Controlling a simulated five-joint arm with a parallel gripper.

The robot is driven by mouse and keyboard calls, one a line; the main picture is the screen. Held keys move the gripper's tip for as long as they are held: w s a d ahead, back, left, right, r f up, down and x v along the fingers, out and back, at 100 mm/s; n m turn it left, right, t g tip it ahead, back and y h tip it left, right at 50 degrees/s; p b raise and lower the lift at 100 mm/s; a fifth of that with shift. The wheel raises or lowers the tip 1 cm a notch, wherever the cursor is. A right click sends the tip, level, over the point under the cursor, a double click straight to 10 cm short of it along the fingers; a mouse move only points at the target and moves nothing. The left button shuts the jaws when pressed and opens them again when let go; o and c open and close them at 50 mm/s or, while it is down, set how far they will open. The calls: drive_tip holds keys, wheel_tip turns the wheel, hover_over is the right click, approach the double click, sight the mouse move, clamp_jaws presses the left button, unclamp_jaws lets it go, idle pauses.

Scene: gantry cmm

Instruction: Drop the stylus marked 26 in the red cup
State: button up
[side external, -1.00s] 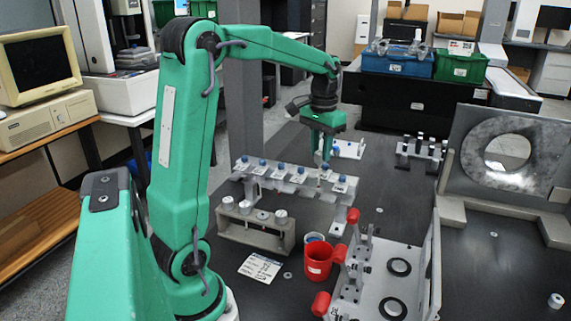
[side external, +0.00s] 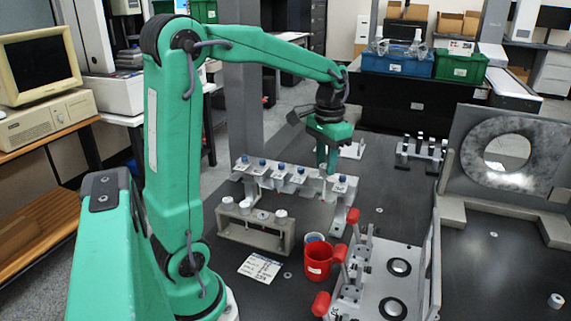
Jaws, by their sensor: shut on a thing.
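My gripper (side external: 327,170) points down over the right part of a grey rack (side external: 318,191). It is shut on a stylus at the rack, mostly hidden by the fingers; its number cannot be read. I cannot tell whether the stylus is still seated. Several blue-capped styli stand in the rack to the left, the nearest being one stylus (side external: 300,171), and another stylus (side external: 342,178) stands to the right. Their white labels are too small to read. The red cup (side external: 318,265) stands on the dark table, nearer the camera than the rack, and looks upright.
A blue-rimmed cup (side external: 314,238) stands just behind the red cup. A grey block with pale cylinders (side external: 253,231) is to their left. A fixture with red knobs (side external: 373,268) stands close on the right. A printed card (side external: 260,268) lies in front.

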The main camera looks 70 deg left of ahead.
drive_tip(key=s+d+f+m, duration=0.2)
drive_tip(key=s+d+m, duration=0.2)
drive_tip(key=d, duration=0.5)
drive_tip(key=shift+s, duration=0.8)
drive_tip(key=shift+d+f, duration=0.1)
drive_tip(key=shift+f, duration=0.3)
hover_over(318, 262)
drive_tip(key=w+a, duration=0.2)
drive_tip(key=a, duration=0.1)
wheel_tip(318, 262, down, 10)
drive_tip(key=shift+s+f, duration=0.1)
drive_tip(key=shift+f, duration=0.05)
idle(0.4)
drive_tip(key=o, duration=1)
drive_tip(key=shift+o, duration=0.2)
